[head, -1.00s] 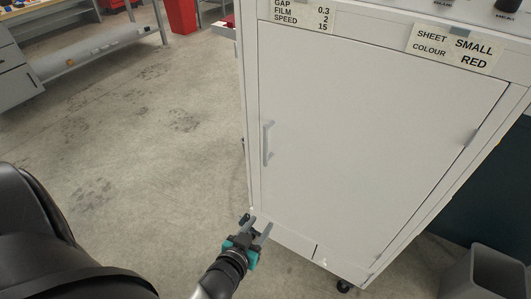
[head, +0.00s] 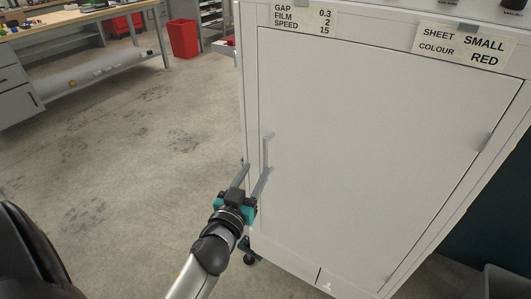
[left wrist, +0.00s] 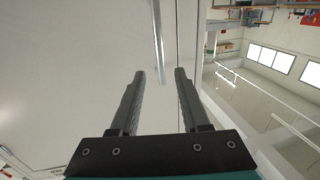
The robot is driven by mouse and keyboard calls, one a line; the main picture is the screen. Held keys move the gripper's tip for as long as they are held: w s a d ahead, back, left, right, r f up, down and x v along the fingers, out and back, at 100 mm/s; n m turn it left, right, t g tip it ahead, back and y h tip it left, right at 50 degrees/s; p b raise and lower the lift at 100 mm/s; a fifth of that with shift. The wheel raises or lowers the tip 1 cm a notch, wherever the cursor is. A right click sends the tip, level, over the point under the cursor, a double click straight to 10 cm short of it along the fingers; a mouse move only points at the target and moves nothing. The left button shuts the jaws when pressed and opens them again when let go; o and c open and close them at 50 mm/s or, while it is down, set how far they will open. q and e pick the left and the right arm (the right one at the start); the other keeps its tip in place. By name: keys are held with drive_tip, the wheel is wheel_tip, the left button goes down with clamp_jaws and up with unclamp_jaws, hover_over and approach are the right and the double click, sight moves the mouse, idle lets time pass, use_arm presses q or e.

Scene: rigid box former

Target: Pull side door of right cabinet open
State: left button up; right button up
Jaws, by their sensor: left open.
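The light grey cabinet (head: 251,90) stands on the right in the head view. Its side door (head: 370,150) is shut, with hinges along its right edge. A slim upright grey handle (head: 267,148) sits near the door's left edge. My left gripper (head: 254,170) is open at the handle's lower end, one finger on the left and one overlapping the handle. In the left wrist view the handle (left wrist: 158,45) runs as a bar in line with the gap between the open fingers (left wrist: 159,74). Contact cannot be told. My right gripper is out of view.
Open concrete floor (head: 120,165) lies left of the cabinet. A workbench (head: 90,70) and a red bin (head: 183,39) stand further back. A grey bin (head: 503,283) is at the bottom right. Label cards (head: 460,46) are on the cabinet's upper front.

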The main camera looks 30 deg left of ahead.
sight(265, 154)
use_arm(q)
drive_tip(key=b+x, duration=0.1)
drive_tip(key=x, duration=0.6)
drive_tip(key=shift+w, duration=0.35)
drive_tip(key=shift+w+a, duration=0.1)
drive_tip(key=shift+w, duration=0.35)
drive_tip(key=shift+c, duration=0.2)
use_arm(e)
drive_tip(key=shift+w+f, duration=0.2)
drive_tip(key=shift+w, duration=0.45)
use_arm(q)
drive_tip(key=c, duration=0.4)
clamp_jaws()
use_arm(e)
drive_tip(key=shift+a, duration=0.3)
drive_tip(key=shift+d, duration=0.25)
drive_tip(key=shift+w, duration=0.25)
